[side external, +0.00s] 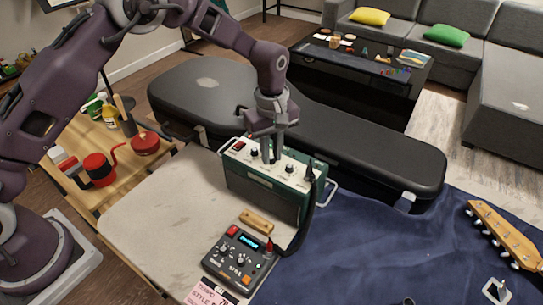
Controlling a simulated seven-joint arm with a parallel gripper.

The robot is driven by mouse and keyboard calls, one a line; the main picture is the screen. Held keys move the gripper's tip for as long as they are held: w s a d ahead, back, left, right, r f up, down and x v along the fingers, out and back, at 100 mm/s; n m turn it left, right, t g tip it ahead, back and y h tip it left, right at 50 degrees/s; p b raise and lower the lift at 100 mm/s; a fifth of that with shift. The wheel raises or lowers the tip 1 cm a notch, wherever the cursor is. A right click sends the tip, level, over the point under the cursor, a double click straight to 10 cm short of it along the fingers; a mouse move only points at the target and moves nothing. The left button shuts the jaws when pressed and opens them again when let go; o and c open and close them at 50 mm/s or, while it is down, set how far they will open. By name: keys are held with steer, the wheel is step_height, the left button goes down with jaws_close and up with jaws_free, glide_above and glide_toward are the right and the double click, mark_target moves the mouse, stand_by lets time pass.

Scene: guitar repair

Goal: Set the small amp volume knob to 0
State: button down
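The small amp (262,197) is a dark green box with a pale top panel, standing upright on the light worktop. Dark knobs and a red part show on its panel; one knob (254,153) is just left of my fingers and another (289,168) is to their right. My gripper (271,158) points down at the middle of the panel. Its fingertips are at or just above the panel and hide what is between them. I cannot tell whether they touch a knob, nor read any label or knob setting.
A black cable (304,222) runs from the amp's right end to a dark pedal (240,261) in front. A tan block (257,222) lies between them. A black guitar case (373,155) lies behind the amp. A guitar headstock (503,235) rests on blue cloth at right.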

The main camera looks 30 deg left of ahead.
steer(key=n, duration=1.2)
steer(key=c, duration=1.6)
jaws_free()
steer(key=shift+c, duration=0.2)
steer(key=m, duration=1.1)
steer(key=shift+m, duration=0.3)
